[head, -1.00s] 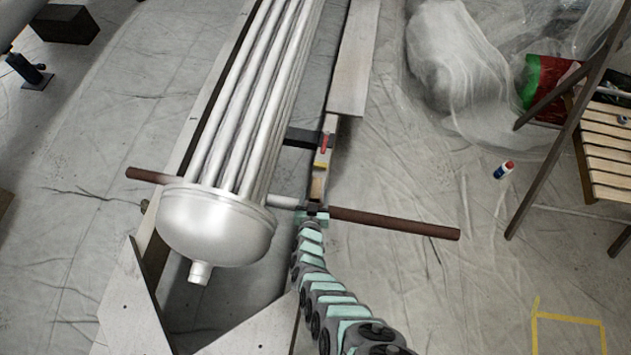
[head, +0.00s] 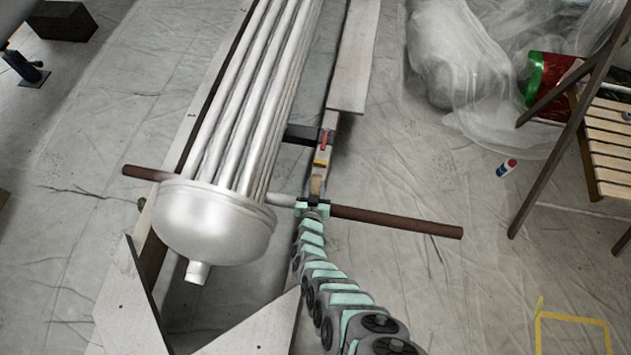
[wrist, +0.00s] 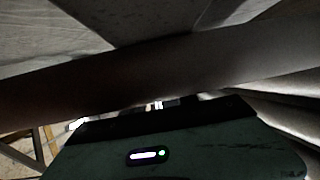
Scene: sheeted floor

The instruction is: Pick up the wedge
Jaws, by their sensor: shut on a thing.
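A small tan wooden piece, which looks like the wedge (head: 317,184), shows in the head view just beyond the brown and grey crossbar. My gripper (head: 314,204) is at its near end, at the crossbar beside the vessel. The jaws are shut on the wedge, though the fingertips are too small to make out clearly. In the wrist view the dark crossbar (wrist: 150,75) runs close across the picture above my gripper's body and hides most of the jaws and the wedge.
A metal vessel with long tubes (head: 215,225) lies left of my gripper. The brown bar (head: 395,221) sticks out to the right. A red clamp-like part (head: 325,138) and a yellow part (head: 320,162) sit beyond the wedge. Sheeted floor is open at right, before a slatted chair (head: 608,150).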

